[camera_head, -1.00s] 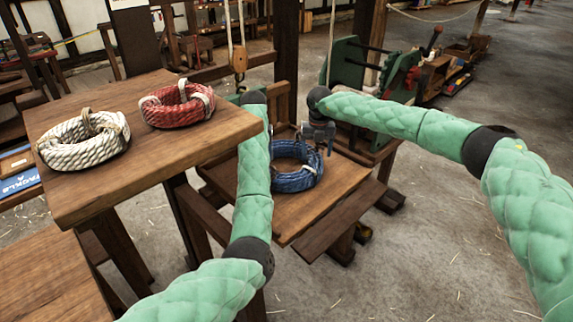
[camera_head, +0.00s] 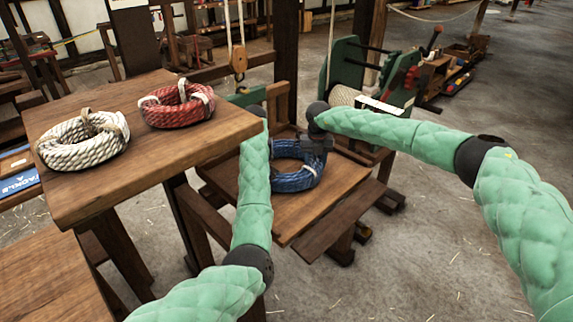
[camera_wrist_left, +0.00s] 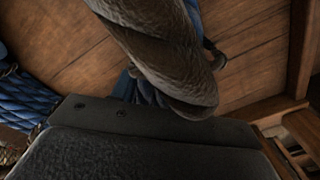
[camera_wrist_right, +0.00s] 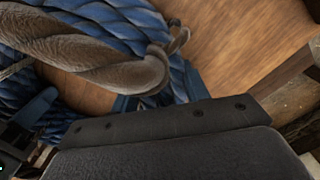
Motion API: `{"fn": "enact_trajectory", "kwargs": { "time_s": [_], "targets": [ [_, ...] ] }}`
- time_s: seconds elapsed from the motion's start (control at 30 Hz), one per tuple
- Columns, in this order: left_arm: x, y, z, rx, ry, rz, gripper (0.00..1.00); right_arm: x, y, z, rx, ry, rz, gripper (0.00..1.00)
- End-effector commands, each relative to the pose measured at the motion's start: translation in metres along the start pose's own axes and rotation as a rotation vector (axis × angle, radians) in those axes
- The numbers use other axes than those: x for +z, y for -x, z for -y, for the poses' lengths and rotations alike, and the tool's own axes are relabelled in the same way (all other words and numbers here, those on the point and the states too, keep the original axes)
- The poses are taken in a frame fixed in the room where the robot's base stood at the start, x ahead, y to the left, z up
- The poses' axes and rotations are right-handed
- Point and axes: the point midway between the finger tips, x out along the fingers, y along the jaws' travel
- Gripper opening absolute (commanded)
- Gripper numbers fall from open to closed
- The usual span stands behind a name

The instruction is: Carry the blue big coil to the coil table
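The blue big coil (camera_head: 297,177) lies flat on a low wooden stand, partly hidden behind my left forearm. It also shows in the right wrist view (camera_wrist_right: 105,22). My right gripper (camera_head: 318,146) is at the coil's back right edge, pointing down. In the right wrist view a brown rope handle (camera_wrist_right: 95,62) crosses just in front of its fingers. My left gripper is hidden behind its forearm in the head view. In the left wrist view a similar brown rope handle (camera_wrist_left: 160,50) covers most of its fingers. Whether either gripper is closed on a handle is hidden.
A higher wooden table (camera_head: 150,165) at left holds a white coil (camera_head: 83,140) and a red coil (camera_head: 177,104). The low stand (camera_head: 335,190) has bare boards at its front and right. A green winding machine (camera_head: 345,65) stands behind. The floor at right is open.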

Motion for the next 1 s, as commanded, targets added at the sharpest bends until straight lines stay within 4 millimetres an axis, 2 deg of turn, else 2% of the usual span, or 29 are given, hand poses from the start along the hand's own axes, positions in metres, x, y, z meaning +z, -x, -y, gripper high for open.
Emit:
{"fn": "enact_trajectory", "kwargs": {
  "time_s": [0.03, 0.17, 0.63, 1.0],
  "targets": [
    [0.000, 0.000, 0.000, 0.000, 0.000, 0.000, 0.24, 0.000, 0.000, 0.000, 0.000, 0.000, 0.000, 0.24],
    [0.000, 0.000, 0.000, 0.000, 0.000, 0.000, 0.00, 0.000, 0.000, 0.001, 0.000, 0.000, 0.000, 0.00],
    [-0.001, 0.005, 0.000, 0.000, 0.000, -0.002, 0.00, 0.001, 0.004, 0.001, 0.000, -0.001, 0.001, 0.00],
    [-0.001, 0.026, 0.001, 0.000, 0.001, -0.002, 0.00, 0.001, 0.025, 0.001, 0.000, -0.001, 0.001, 0.00]
  ]
}}
